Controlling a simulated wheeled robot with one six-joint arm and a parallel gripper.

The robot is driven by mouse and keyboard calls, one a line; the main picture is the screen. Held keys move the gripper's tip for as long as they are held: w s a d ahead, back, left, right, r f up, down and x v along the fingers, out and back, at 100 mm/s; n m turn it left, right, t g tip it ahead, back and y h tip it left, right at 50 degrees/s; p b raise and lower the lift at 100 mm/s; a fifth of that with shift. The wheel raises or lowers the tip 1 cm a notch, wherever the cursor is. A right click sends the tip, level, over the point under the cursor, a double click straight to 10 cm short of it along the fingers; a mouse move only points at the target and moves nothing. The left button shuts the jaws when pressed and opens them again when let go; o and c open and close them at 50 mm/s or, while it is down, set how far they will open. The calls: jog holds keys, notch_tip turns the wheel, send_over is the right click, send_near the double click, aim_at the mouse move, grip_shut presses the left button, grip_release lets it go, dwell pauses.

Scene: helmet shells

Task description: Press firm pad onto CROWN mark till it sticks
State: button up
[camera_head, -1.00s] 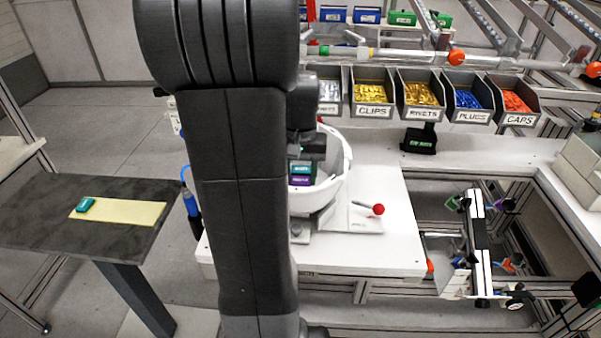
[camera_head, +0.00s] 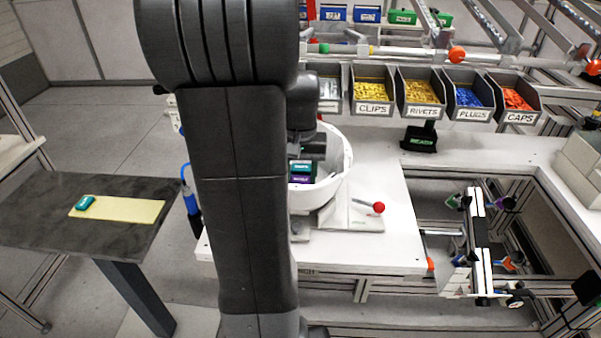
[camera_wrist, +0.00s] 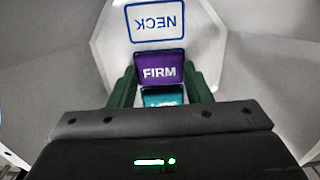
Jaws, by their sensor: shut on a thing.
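The purple FIRM pad (camera_wrist: 160,70) shows between the green fingertips of my gripper (camera_wrist: 161,88) in the wrist view. A teal labelled block (camera_wrist: 163,97) lies against it, nearer the palm; I cannot tell if they are one piece. My gripper is shut. Beyond the pad, a blue-framed NECK mark (camera_wrist: 157,21) shows upside down on a pale panel in the shell. In the head view the white helmet shell (camera_head: 338,178) sits on the bench, with the purple pad (camera_head: 300,179) and teal block (camera_head: 301,167) inside it. I cannot see the CROWN mark; contact with the shell is unclear.
My arm hides much of the shell in the head view. A red-knobbed lever (camera_head: 378,207) stands beside the shell. Labelled bins (camera_head: 373,108) line the back. Another teal pad (camera_head: 85,202) lies on a yellow sheet (camera_head: 130,210) on the dark left table.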

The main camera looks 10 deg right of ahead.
jog(key=shift+f, duration=0.1)
jog(key=o, duration=1)
notch_tip(320, 180, up, 14)
jog(key=shift+f, duration=0.1)
notch_tip(320, 180, down, 14)
jog(key=shift+r, duration=0.25)
dwell(0.4)
dwell(0.3)
